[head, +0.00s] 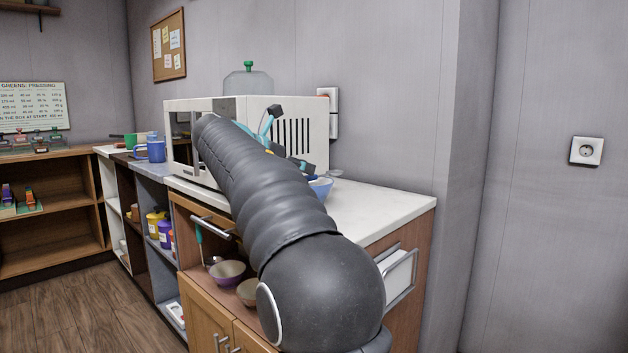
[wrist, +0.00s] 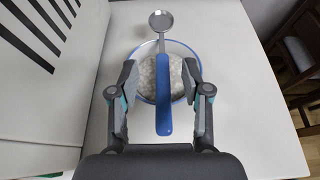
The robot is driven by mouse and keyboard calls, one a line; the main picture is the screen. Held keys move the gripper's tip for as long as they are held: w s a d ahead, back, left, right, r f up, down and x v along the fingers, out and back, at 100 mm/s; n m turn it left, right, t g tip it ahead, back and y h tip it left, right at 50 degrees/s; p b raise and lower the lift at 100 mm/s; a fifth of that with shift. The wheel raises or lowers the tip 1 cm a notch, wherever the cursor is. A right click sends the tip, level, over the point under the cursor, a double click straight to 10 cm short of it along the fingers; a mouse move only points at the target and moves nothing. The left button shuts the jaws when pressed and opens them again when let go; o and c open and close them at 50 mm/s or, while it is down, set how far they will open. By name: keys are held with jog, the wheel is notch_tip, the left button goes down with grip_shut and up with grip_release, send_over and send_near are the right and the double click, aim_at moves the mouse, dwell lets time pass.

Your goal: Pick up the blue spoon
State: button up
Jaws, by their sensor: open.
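The blue spoon (wrist: 164,92) has a blue handle and a grey metal bowl end. In the wrist view it lies across a bowl (wrist: 186,52) with a blue rim and pale, grainy contents. Its metal end points away from me and its handle toward me. My gripper (wrist: 160,75) is open, with one finger on each side of the handle and a gap on both sides. In the head view the blue bowl (head: 321,188) shows on the white counter, partly behind my arm. I cannot make out the spoon there.
A white microwave (head: 255,109) stands on the counter (head: 378,208) close to my arm, with a clear jug (head: 248,82) on top. A teal-handled utensil (head: 199,236) hangs below the front rail. Small bowls (head: 227,272) sit in the shelf beneath. The counter's right part is free.

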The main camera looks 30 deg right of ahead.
aim_at(315, 177)
jog(key=x, duration=0.4)
jog(key=shift+d+f+b, duration=0.2)
jog(key=shift+f+b, duration=0.1)
jog(key=shift+b, duration=0.1)
grip_shut()
jog(key=shift+r, duration=0.15)
